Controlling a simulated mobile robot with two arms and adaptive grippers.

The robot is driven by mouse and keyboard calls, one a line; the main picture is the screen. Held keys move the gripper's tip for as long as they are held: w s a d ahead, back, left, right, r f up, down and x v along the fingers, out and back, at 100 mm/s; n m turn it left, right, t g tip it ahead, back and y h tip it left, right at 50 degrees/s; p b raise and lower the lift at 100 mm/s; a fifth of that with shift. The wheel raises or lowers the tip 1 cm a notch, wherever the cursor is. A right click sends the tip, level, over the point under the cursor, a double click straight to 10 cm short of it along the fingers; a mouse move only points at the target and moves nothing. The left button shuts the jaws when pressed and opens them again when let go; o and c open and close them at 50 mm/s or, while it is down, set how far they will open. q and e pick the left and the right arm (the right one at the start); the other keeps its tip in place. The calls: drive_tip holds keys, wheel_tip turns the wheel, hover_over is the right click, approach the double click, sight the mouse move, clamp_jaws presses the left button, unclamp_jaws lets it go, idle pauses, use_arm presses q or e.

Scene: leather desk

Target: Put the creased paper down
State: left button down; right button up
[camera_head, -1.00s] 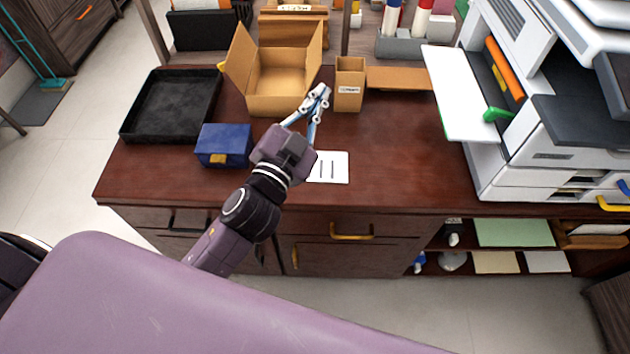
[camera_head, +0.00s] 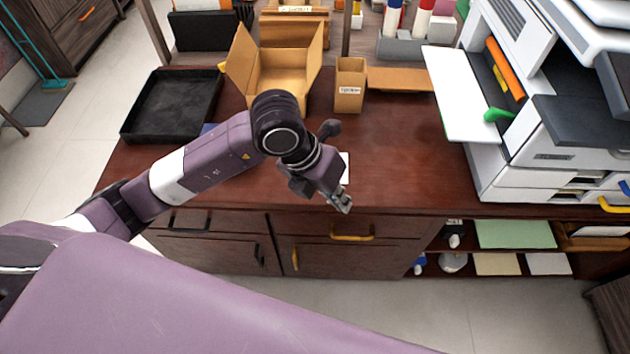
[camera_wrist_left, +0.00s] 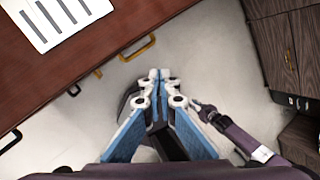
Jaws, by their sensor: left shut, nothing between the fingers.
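A white paper sheet with dark lines (camera_wrist_left: 62,22) lies flat on the desk near its front edge in the left wrist view. In the head view only a strip of this paper (camera_head: 346,170) shows; my left arm hides the rest. My left gripper (camera_head: 343,204) is just off the front edge of the desk, apart from the paper. In the left wrist view the fingertips of my left gripper (camera_wrist_left: 158,76) are together with nothing between them. A purple arm, which looks like my right one, ends in a small gripper (camera_wrist_left: 200,108) there; its jaws are too small to read.
The wooden desk (camera_head: 400,170) has free room right of the paper. A black tray (camera_head: 130,132), an open cardboard box (camera_head: 238,62) and a small brown box (camera_head: 349,95) stand behind. A printer (camera_head: 480,150) is at the right. Drawer handles (camera_head: 352,235) stick out in front.

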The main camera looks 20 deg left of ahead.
sight(308, 203)
use_arm(q)
drive_tip(key=w+a+n+y, duration=0.1)
drive_tip(key=w+a+y, duration=0.25)
drive_tip(key=a, duration=0.55)
drive_tip(key=shift+t+y, duration=0.35)
drive_tip(key=shift+t, duration=0.05)
drive_tip(key=x, duration=0.3)
drive_tip(key=p+x, duration=0.1)
drive_tip(key=x, duration=0.2)
drive_tip(key=s+x, duration=0.1)
drive_tip(key=x, duration=0.2)
drive_tip(key=shift+f+p, duration=0.35)
drive_tip(key=shift+f, duration=0.15)
drive_tip(key=w+p, duration=0.1)
drive_tip(key=w, duration=0.2)
drive_tip(key=shift+w+d, duration=0.1)
drive_tip(key=shift+d, duration=0.05)
drive_tip(key=shift+w, duration=0.55)
